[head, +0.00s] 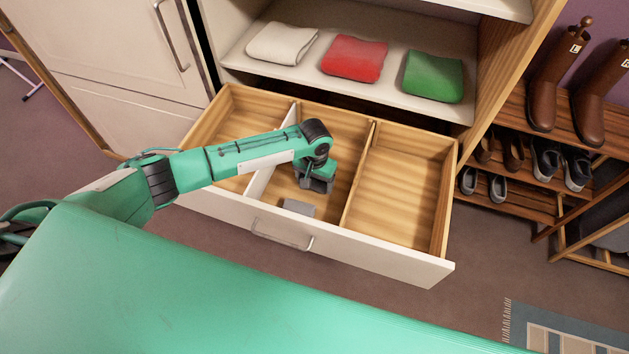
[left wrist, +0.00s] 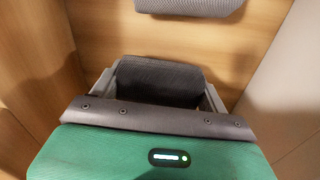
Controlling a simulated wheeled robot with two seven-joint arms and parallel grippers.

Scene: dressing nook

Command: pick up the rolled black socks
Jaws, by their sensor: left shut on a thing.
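The rolled black socks (left wrist: 160,82) show in the left wrist view as a dark ribbed roll between the two fingers. My left gripper (head: 316,184) reaches down into the middle compartment of the open drawer (head: 358,262) and is shut on this roll. In the head view the gripper hides most or all of the held roll. Another roll, grey (head: 298,207), lies on the compartment floor nearer the drawer front, apart from the gripper; it also shows at the top of the left wrist view (left wrist: 190,6). My right gripper is not in view.
The right compartment (head: 398,190) is empty. Folded white (head: 282,43), red (head: 354,58) and green (head: 433,76) cloths lie on the shelf above. A shoe rack (head: 512,190) stands at the right.

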